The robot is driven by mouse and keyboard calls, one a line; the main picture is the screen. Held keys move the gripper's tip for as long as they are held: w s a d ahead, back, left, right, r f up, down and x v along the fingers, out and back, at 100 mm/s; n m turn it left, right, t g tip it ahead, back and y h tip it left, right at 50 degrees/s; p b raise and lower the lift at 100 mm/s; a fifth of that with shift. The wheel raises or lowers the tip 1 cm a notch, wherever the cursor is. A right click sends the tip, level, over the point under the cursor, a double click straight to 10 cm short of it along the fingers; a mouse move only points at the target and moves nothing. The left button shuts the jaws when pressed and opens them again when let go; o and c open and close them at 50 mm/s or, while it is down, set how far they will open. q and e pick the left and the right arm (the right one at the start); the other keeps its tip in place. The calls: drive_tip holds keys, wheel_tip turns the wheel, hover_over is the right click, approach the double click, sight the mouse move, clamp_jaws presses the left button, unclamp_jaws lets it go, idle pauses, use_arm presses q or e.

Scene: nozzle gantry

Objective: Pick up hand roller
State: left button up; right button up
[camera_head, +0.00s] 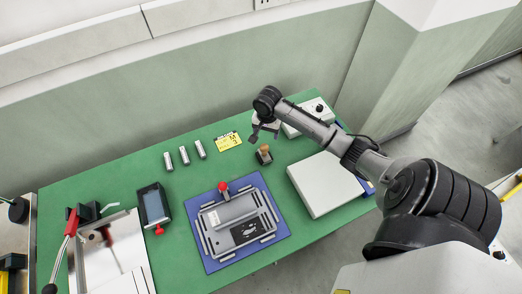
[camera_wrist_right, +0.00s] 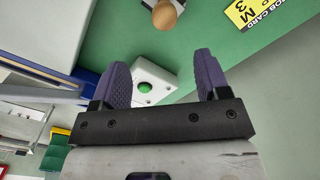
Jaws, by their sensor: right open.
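A small tool with a round wooden handle and a dark body, which looks like the hand roller (camera_head: 264,153), stands on the green table near its middle. Its wooden knob (camera_wrist_right: 164,14) shows at the top edge of the right wrist view; the rest is cut off there. My right gripper (camera_head: 264,129) is open and empty above the table, just behind the roller in the head view. In the right wrist view its two purple-grey fingers (camera_wrist_right: 161,72) are spread with nothing between them. My left gripper is not in view.
A yellow card (camera_head: 228,141) and several metal cylinders (camera_head: 184,155) lie left of the roller. A blue mat (camera_head: 213,262) with a grey fixture is in front. A pale flat box (camera_head: 325,185) is at right.

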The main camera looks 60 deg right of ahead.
sight(264, 146)
drive_tip(key=shift+m, duration=0.4)
drive_tip(key=f, duration=1.3)
drive_tip(key=shift+w+a+f, duration=0.15)
drive_tip(key=shift+w+f, duration=0.1)
drive_tip(key=shift+f, duration=0.1)
drive_tip(key=c, duration=1.2)
clamp_jaws()
drive_tip(key=shift+r, duration=0.1)
